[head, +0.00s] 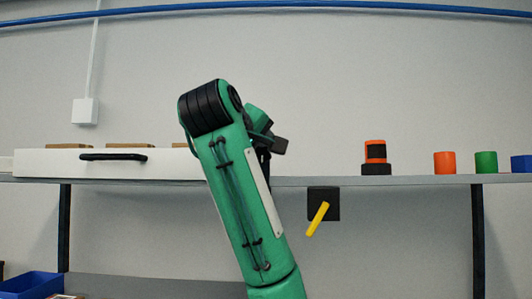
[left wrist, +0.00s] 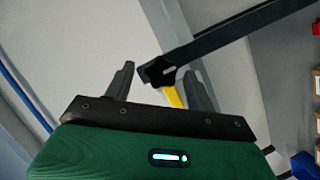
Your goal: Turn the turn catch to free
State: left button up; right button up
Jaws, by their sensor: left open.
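The turn catch is a black square block (head: 331,197) on the front edge of the shelf, right of my arm in the head view. Its yellow lever (head: 317,219) is tilted, running from the block down to the lower left. In the left wrist view the catch's block (left wrist: 158,70) and yellow lever (left wrist: 173,96) show between the fingers of my left gripper (left wrist: 160,68). The gripper is open, and the lever appears nearer the right finger; I cannot tell whether they touch. In the head view my own arm hides most of this gripper. My right gripper is not in view.
The shelf (head: 420,180) holds an orange-and-black object (head: 375,155), an orange cylinder (head: 445,163), a green cylinder (head: 486,162) and a blue one (head: 521,164). A white unit with a black handle (head: 113,157) stands left. A blue bin (head: 30,285) is low at left.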

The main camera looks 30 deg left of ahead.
aim_at(262, 154)
pick_arm(q)
jog(key=shift+p+x, duration=0.65)
jog(key=shift+x, duration=0.8)
jog(key=shift+w+f, duration=0.35)
jog(key=shift+w, duration=0.2)
grip_shut()
